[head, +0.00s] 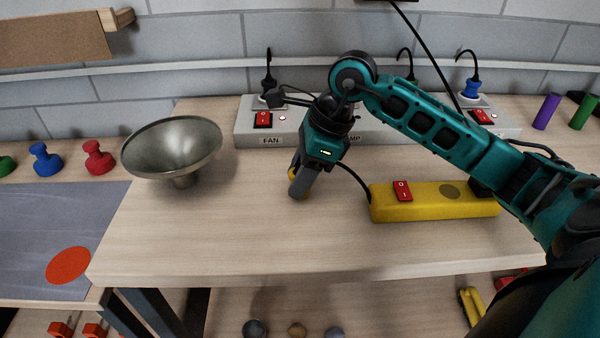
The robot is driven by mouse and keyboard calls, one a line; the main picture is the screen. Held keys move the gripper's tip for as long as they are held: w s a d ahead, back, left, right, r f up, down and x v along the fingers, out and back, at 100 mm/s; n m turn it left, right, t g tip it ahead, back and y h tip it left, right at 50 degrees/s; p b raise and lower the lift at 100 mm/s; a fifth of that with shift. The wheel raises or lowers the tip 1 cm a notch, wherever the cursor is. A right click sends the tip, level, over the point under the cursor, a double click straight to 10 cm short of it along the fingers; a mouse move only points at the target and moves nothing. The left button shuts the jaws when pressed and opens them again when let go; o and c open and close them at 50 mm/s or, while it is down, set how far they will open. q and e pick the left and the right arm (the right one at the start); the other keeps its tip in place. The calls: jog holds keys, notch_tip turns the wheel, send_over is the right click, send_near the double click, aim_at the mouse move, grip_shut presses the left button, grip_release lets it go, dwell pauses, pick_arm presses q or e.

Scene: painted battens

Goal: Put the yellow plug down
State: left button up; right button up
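My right gripper (300,185) points down over the middle of the wooden bench. It is shut on the yellow plug (292,174), of which only small yellow bits show around the grey fingers. The plug is at or just above the bench top; I cannot tell whether it touches. A black cord runs from behind the gripper to the yellow power strip (430,208), which lies to the right with a red switch (402,191). My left gripper is not in view.
A metal bowl (172,145) on a foot stands left of the gripper. A grey socket strip (245,128) with plugs and red switches runs along the back. Red (98,158) and blue (45,160) knobs stand at far left. The bench front is clear.

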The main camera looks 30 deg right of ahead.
jog(key=o, duration=0.4)
jog(key=shift+r+p, duration=0.45)
jog(key=p+v, duration=0.1)
jog(key=v, duration=1.1)
jog(key=shift+r, duration=0.25)
jog(key=shift+a, duration=0.1)
